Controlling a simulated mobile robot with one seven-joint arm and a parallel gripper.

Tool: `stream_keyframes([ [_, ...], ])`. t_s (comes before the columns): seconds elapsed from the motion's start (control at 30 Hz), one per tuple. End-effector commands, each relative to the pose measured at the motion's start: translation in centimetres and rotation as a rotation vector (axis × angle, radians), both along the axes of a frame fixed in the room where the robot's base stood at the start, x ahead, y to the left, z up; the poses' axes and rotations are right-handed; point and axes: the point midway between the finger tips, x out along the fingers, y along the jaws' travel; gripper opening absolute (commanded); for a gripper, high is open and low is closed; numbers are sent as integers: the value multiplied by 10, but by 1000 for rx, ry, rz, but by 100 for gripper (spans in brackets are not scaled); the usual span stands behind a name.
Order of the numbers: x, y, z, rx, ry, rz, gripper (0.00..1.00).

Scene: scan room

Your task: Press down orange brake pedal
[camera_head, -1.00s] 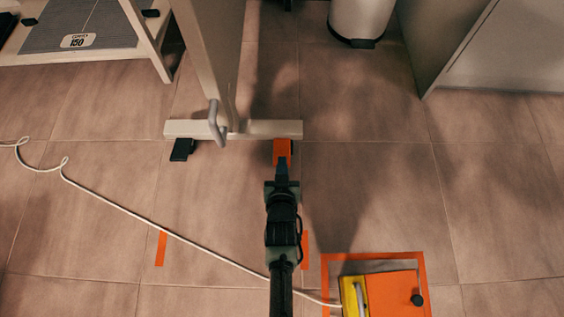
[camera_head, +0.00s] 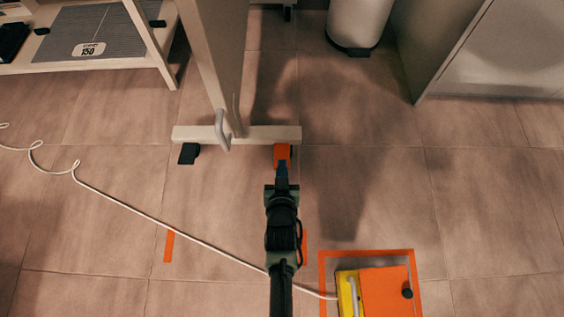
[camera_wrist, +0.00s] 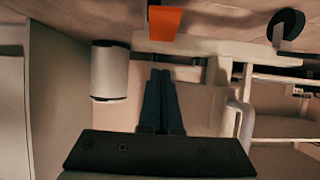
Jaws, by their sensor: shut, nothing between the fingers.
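The orange brake pedal (camera_head: 283,151) sticks out from the right end of the pale crossbar at the foot of the stand. It also shows at the top of the wrist view (camera_wrist: 165,22). My gripper (camera_head: 282,166) is shut and empty. In the head view its tips overlap the near edge of the pedal. In the wrist view my gripper (camera_wrist: 160,73) points towards the stand, with a gap in the picture between tips and pedal. I cannot tell whether they touch. The pedal looks raised, but its tilt is hard to judge.
A grey handle (camera_head: 222,130) hangs near the crossbar (camera_head: 258,133). A white cable (camera_head: 140,214) crosses the floor to an orange and yellow box (camera_head: 384,292). A white bin (camera_head: 354,25) and cabinet stand behind.

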Motion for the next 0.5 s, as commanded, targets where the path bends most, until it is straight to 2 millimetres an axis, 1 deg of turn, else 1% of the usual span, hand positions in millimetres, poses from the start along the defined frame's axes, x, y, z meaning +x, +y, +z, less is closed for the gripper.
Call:
stream_keyframes([
  [0.03, -20, 0, 1, 1, 15, 0, 0],
  [0.2, -56, 0, 0, 0, 12, -1, 0],
  [0.3, -72, 0, -2, 0, 11, -1, 0],
  [0.4, -82, 0, -3, 1, 10, 0, 0],
  [0.5, -87, 0, -3, 1, 7, 0, 0],
])
